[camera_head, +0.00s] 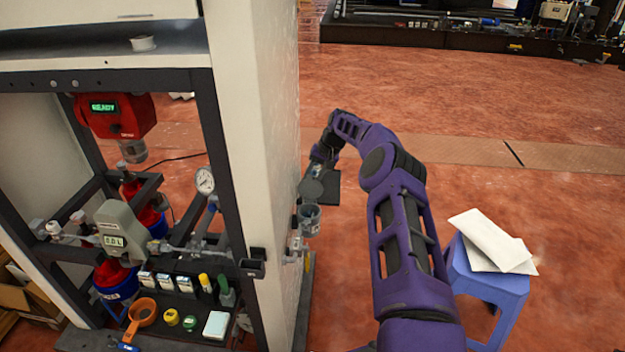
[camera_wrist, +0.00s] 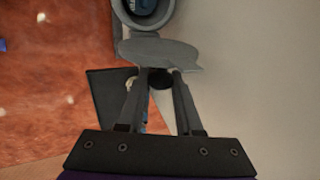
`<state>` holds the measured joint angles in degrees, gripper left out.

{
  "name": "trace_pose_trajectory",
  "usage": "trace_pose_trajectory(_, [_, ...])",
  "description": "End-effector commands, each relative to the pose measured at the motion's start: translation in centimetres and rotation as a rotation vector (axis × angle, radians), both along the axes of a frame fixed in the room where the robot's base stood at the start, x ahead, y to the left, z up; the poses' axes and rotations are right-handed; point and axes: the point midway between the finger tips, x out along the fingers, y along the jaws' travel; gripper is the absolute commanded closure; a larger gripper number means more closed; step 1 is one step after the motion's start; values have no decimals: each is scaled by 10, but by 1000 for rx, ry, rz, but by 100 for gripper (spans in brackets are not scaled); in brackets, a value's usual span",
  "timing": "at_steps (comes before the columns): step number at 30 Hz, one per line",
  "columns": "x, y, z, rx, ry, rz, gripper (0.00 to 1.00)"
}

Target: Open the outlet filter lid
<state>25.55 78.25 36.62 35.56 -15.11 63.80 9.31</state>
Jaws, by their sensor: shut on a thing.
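The outlet filter lid (camera_head: 311,190) is a grey disc on the right outer side of the white cabinet. It stands raised and tilted away from the grey filter housing (camera_head: 308,216), whose round mouth shows. In the wrist view the lid (camera_wrist: 158,50) lies across the fingertips, below the housing rim (camera_wrist: 122,12), with something blue inside the housing. My gripper (camera_wrist: 161,76) is shut on the lid's near edge. In the head view my gripper (camera_head: 318,170) is small and partly hidden by the wrist; the exact grip spot cannot be told.
The white cabinet wall (camera_head: 262,110) stands close beside the lid. A dark flat plate (camera_head: 329,188) lies behind the gripper. A blue stool (camera_head: 487,290) with white sheets (camera_head: 492,242) stands at the right. Red floor around is mostly free.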

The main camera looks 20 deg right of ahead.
Motion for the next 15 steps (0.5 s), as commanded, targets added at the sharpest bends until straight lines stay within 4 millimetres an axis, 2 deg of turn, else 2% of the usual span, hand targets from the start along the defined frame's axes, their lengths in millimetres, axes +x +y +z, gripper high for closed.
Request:
trace_pose_trajectory(5, [-1,1,-3,1,6,3,100])
trace_pose_trajectory(6, [-1,1,-3,1,6,3,61])
trace_pose_trajectory(10, [-1,1,-2,1,5,2,37])
trace_pose_trajectory(15, [-1,1,-1,0,3,1,37])
